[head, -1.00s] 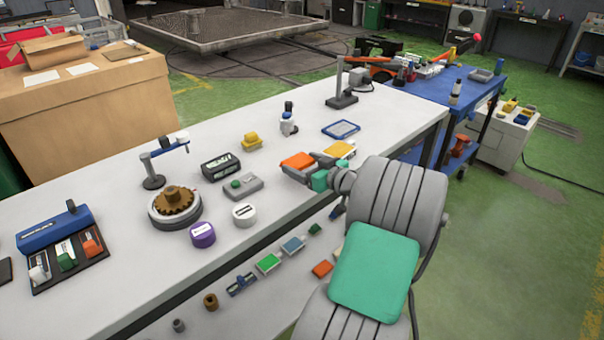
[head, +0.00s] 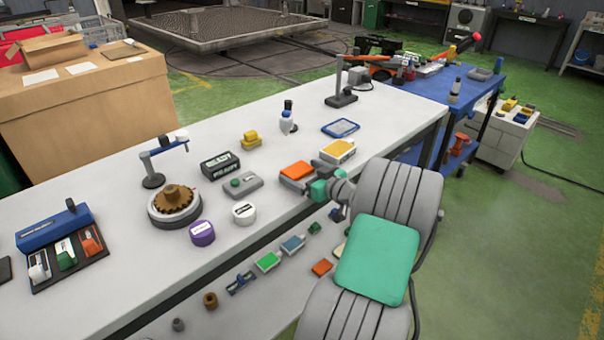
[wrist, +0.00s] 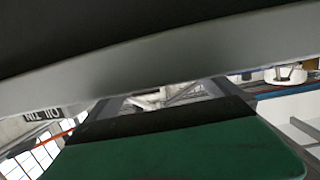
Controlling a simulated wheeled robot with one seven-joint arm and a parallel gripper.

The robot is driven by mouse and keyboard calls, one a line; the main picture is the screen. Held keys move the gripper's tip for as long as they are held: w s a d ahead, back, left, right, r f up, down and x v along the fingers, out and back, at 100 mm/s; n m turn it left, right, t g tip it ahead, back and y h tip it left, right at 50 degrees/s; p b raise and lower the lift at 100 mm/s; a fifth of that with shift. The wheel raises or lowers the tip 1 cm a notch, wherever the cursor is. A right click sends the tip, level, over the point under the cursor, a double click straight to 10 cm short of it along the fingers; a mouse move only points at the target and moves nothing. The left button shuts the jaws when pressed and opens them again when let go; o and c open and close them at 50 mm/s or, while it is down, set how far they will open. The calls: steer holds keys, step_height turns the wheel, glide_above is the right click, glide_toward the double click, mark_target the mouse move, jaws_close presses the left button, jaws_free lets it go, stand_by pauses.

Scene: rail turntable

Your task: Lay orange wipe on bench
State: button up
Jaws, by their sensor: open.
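The orange wipe (head: 296,169) is a flat, block-like orange piece at the bench's front edge, right of the middle in the head view. It appears to rest on the white bench (head: 120,240). My gripper (head: 303,181) is open, with its grey fingers right at the near side of the orange wipe. I cannot tell whether the fingers touch it. In the wrist view a dark shape and a green surface fill most of the picture, and the orange wipe cannot be made out there.
A blue-rimmed tray (head: 341,128) lies behind. Bench space between them is clear.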

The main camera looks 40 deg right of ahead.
steer(key=shift+r, duration=0.2)
steer(key=s+r, duration=0.2)
steer(key=s, duration=0.9)
steer(key=shift+s+r+b, duration=0.15)
steer(key=shift+s+b, duration=0.15)
steer(key=shift+s, duration=0.1)
